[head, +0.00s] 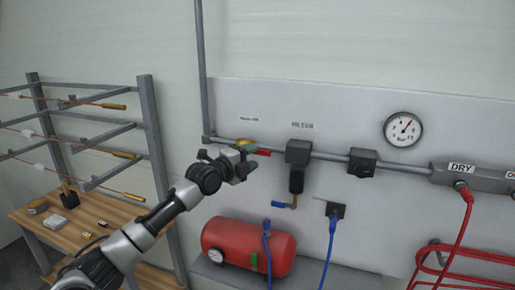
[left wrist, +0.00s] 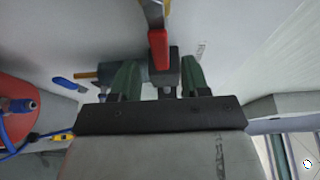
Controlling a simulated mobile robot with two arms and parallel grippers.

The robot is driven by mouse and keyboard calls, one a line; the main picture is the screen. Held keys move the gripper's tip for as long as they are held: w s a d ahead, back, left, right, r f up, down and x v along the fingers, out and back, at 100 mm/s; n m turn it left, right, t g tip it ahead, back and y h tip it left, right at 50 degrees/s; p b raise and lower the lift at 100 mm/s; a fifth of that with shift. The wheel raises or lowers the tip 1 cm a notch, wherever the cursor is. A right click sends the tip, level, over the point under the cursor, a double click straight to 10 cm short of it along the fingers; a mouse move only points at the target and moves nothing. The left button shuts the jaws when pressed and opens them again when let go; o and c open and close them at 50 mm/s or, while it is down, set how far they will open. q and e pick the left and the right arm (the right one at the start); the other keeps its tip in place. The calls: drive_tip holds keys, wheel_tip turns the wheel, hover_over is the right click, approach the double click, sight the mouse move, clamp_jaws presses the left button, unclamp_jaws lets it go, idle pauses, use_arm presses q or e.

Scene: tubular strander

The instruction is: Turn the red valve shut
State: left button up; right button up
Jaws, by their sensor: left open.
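The red valve handle (head: 262,152) is on the grey wall pipe, beside a yellow-green valve body (head: 243,144). It points right, roughly along the pipe. My left gripper (head: 243,163) is at the valve, just below and in front of the handle, and partly covers the valve body. In the left wrist view, the red handle (left wrist: 158,48) comes down from the top, its end between the two open green fingers (left wrist: 160,74). Gaps show on both sides, so the fingers do not appear to grip it. My right gripper is out of view.
A red tank (head: 249,247) is below. A pressure gauge (head: 403,129) and red hose (head: 464,225) are at right. A rack and wooden table (head: 85,238) stand left.

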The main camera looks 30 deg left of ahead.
use_arm(q)
drive_tip(key=shift+w+d, duration=0.2)
drive_tip(key=shift+w, duration=1.15)
clamp_jaws()
